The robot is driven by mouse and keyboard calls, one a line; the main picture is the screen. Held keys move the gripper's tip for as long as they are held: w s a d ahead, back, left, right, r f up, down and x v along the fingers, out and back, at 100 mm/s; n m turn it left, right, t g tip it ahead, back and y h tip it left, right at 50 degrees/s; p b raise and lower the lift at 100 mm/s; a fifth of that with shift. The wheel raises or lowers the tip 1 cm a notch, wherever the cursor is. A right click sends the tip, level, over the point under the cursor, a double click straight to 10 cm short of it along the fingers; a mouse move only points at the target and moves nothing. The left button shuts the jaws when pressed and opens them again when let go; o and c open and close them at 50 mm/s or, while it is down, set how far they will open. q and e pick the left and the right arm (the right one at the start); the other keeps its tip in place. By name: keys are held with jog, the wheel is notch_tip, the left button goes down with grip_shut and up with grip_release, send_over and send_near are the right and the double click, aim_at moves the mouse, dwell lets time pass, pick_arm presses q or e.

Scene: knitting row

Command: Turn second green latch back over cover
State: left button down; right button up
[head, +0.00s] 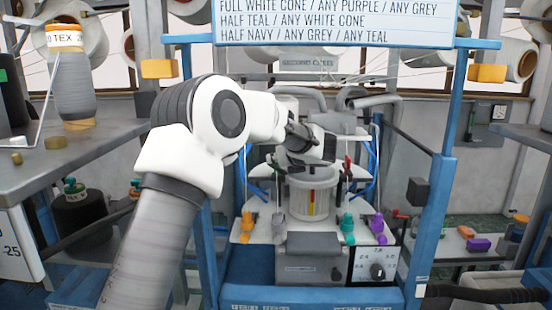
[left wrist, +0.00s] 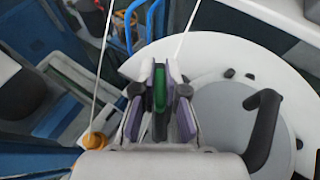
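My left gripper (head: 302,138) reaches in over the knitting machine at the middle of the head view. In the left wrist view, its two grey-purple finger pads (left wrist: 159,95) stand close on either side of a narrow green latch (left wrist: 159,86) and appear shut on it. The pads hide most of the latch and its hinge. In the head view, the arm and gripper cover the latch area. A pale cylinder (head: 313,196) with coloured stripes stands below the gripper. I cannot tell where the cover's edge lies. My right gripper is not in view.
A white round plate (left wrist: 215,52) with a black curved handle (left wrist: 264,122) lies close right of the fingers. Threads run upward nearby. Orange (head: 247,227), teal (head: 347,228) and purple (head: 378,228) pieces stand on the machine's front. Blue posts (head: 440,190) frame it.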

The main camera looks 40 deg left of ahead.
pick_arm(q)
jog(key=shift+r+n+g+y+p, duration=0.35)
jog(key=shift+n+g+p, duration=0.3)
jog(key=shift+p, duration=0.3)
jog(key=shift+f+n+g, duration=0.15)
jog(key=shift+n+g, duration=0.4)
jog(key=shift+g, duration=0.2)
jog(key=shift+f+n+g, duration=0.2)
jog(key=shift+n+g, duration=0.9)
jog(key=shift+g, duration=0.2)
jog(key=c, duration=1.2)
grip_release()
jog(key=shift+a, duration=0.1)
jog(key=v, duration=1.2)
jog(key=shift+s+f, duration=0.1)
